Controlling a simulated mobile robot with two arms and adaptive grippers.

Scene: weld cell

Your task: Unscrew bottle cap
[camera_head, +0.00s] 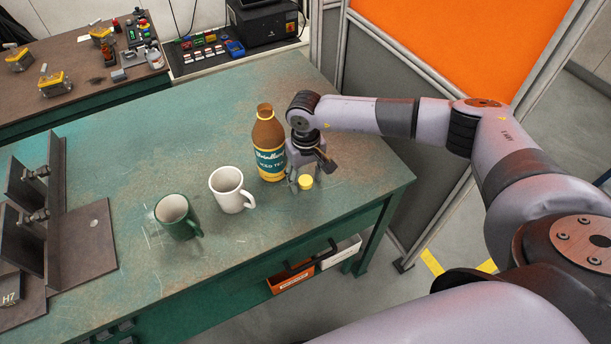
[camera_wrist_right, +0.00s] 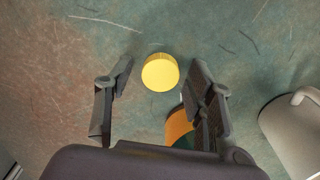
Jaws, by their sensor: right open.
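A brown iced tea bottle (camera_head: 267,145) with a teal and yellow label stands upright on the green table (camera_head: 110,150). No cap is on its mouth. A yellow cap (camera_head: 305,182) lies on the table just right of the bottle. My right gripper (camera_head: 304,175) points down over the table beside the bottle, close to the cap. In the right wrist view its fingers (camera_wrist_right: 160,85) are spread, with the cap (camera_wrist_right: 160,73) between and slightly beyond their tips. Part of the bottle (camera_wrist_right: 179,126) shows behind one finger. My left gripper is out of view.
A white mug (camera_head: 229,190) and a green mug (camera_head: 176,215) stand left of the bottle. A dark metal fixture (camera_head: 85,240) sits at the table's left. An orange partition panel (camera_head: 460,40) stands behind my right arm.

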